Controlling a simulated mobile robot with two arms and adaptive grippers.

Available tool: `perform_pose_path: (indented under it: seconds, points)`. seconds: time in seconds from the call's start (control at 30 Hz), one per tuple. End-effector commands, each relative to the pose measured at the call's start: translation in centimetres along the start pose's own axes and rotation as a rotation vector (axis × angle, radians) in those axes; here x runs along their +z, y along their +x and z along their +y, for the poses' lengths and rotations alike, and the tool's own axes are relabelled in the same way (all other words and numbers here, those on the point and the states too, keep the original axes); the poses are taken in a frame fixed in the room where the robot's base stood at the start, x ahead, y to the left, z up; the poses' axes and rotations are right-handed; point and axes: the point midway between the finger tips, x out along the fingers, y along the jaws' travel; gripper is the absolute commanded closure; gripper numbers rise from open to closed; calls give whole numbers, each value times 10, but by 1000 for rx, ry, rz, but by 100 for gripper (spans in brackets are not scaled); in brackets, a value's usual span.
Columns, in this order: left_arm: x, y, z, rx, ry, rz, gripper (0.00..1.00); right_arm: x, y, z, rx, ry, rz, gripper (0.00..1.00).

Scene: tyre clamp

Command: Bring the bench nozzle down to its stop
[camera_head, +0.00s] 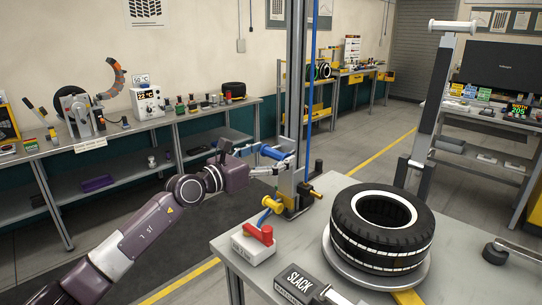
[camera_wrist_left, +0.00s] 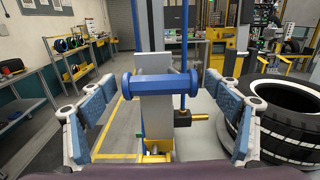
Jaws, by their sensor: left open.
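A tall grey post (camera_head: 296,80) stands at the bench's left end, with a blue hose (camera_head: 311,80) beside it. On its lower part sits a carriage with a blue crossbar handle (camera_head: 272,152) and a brass nozzle (camera_head: 312,190) pointing right. In the left wrist view the blue handle (camera_wrist_left: 160,84) lies across the middle, with the brass nozzle (camera_wrist_left: 195,118) below right. My left gripper (camera_head: 264,163) is open at the handle, its blue-padded fingers (camera_wrist_left: 163,90) spread left and right of it. I cannot tell whether they touch it. My right gripper is out of view.
A tyre (camera_head: 382,228) lies on a round plate on the grey bench (camera_head: 228,250). A grey clamp column (camera_head: 435,100) stands behind the tyre.

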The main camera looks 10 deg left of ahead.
Motion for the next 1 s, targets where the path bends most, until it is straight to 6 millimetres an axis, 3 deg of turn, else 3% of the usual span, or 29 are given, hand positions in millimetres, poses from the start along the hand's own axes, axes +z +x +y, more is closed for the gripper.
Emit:
perform_pose_path:
  seconds: [0.27, 0.7, 1.0]
  points:
    - [0, -18, 1, 2, 1, -1, 17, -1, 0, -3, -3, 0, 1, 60]
    - [-2, -99, 1, 2, 2, 3, 17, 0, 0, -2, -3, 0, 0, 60]
    - [-1, -120, 0, 0, 0, 1, 17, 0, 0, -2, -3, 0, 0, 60]
